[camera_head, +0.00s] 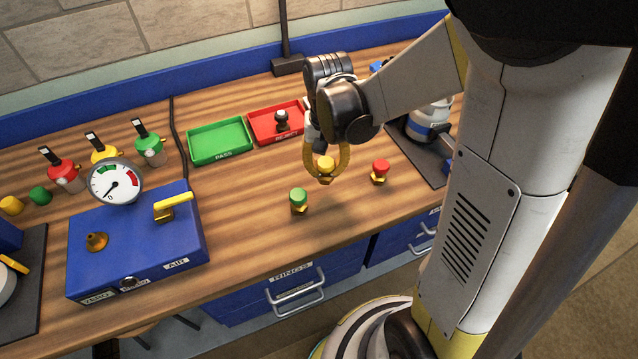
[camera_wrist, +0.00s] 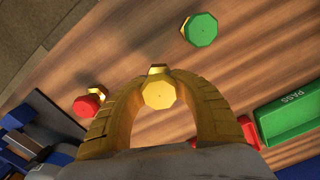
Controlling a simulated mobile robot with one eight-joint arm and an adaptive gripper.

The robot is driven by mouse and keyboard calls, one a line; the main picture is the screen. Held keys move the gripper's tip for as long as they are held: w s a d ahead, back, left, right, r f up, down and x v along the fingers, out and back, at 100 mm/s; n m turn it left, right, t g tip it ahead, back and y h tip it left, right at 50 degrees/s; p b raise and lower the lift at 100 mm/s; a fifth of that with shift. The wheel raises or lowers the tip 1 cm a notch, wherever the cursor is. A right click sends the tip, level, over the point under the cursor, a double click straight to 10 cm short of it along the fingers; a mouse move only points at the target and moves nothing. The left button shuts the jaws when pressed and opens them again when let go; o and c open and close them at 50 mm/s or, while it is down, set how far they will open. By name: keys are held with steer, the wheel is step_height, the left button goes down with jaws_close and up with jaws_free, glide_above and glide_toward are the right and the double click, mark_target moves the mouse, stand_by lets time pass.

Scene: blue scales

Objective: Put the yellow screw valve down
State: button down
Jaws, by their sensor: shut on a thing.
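The yellow screw valve (camera_head: 326,166) has a yellow faceted cap over a brass body. My gripper (camera_head: 326,176) points down over the wooden bench and its two curved yellow fingers are shut on the valve. In the wrist view the yellow cap (camera_wrist: 158,93) sits between the fingertips (camera_wrist: 158,80). The valve is upright at the bench surface or just above it; I cannot tell whether it touches. A green-capped valve (camera_head: 299,200) stands to its front left and a red-capped valve (camera_head: 380,171) to its right, both apart from my gripper.
A green PASS tray (camera_head: 219,139) and a red tray (camera_head: 277,124) holding a dark-knobbed piece lie behind. A blue AIR box (camera_head: 137,243) with a gauge (camera_head: 115,182) is at left. Bare wood (camera_head: 345,210) lies in front of the valves.

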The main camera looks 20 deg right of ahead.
mark_target(321, 189)
steer(key=shift+w+a+f, duration=0.25)
steer(key=shift+a+f, duration=0.2)
steer(key=shift+f+b, duration=0.95)
steer(key=shift+f, duration=0.9)
steer(key=shift+f, duration=0.1)
steer(key=shift+f, duration=0.15)
steer(key=c, duration=1.1)
jaws_free()
steer(key=shift+c, duration=0.2)
steer(key=shift+r, duration=0.2)
